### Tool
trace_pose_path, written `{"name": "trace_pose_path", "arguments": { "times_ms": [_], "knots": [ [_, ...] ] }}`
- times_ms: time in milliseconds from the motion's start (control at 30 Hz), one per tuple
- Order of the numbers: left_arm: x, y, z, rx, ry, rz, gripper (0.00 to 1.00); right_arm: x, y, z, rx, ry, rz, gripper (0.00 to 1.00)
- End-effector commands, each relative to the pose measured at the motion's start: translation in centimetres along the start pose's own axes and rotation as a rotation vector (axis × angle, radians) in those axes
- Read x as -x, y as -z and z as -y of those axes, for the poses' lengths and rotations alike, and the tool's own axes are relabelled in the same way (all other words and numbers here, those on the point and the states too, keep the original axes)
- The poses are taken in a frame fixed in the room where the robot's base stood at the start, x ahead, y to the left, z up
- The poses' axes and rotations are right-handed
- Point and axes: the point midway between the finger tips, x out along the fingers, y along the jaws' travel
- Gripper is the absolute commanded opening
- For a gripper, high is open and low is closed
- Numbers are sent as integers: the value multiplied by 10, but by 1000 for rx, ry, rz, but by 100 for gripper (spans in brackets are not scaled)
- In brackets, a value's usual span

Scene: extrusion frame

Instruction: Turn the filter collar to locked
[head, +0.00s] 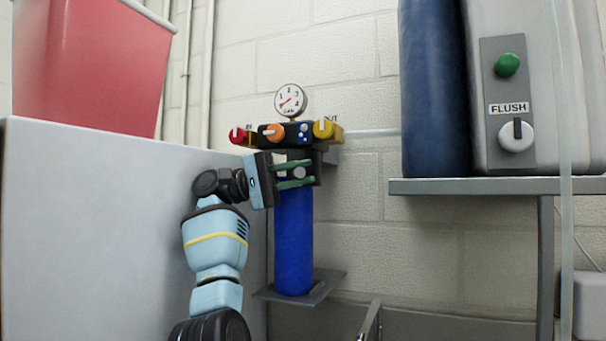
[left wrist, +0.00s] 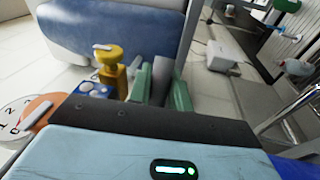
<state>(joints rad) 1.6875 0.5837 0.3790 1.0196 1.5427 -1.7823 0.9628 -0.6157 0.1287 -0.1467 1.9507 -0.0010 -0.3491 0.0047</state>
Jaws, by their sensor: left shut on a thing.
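The filter unit hangs on the wall, with a dark collar (head: 312,162) above a blue filter housing (head: 294,240). My left gripper (head: 298,174) reaches in from the left at collar height. Its green fingers are shut on a grey, round-ended part of the collar, which shows as a grey bar (left wrist: 162,80) between the fingers in the left wrist view. The gripper covers much of the collar, and I cannot read any lock mark. My right gripper is not in view.
Above the collar are a red IN knob (head: 237,135), an orange knob (head: 273,133), a yellow OUT knob (head: 323,129) and a gauge (head: 290,100). A pale cabinet (head: 100,230) stands left. A shelf (head: 500,186) with a FLUSH panel (head: 508,105) is right.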

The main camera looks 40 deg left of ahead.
Motion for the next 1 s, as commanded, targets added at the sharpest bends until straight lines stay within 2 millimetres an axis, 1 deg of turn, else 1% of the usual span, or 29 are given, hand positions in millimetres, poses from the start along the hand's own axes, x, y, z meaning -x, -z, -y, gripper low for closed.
{"name": "trace_pose_path", "arguments": {
  "times_ms": [467, 500, 633, 1000],
  "knots": [
    [0, -1, -2, 1, -3, 13, 0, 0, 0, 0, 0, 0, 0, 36],
    [0, -1, -2, 1, -3, 13, 25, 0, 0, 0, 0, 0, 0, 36],
    [0, -1, -1, 1, -2, 12, 41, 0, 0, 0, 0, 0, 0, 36],
    [1, -1, 0, 2, -1, 12, 41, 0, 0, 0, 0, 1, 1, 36]
  ]
}}
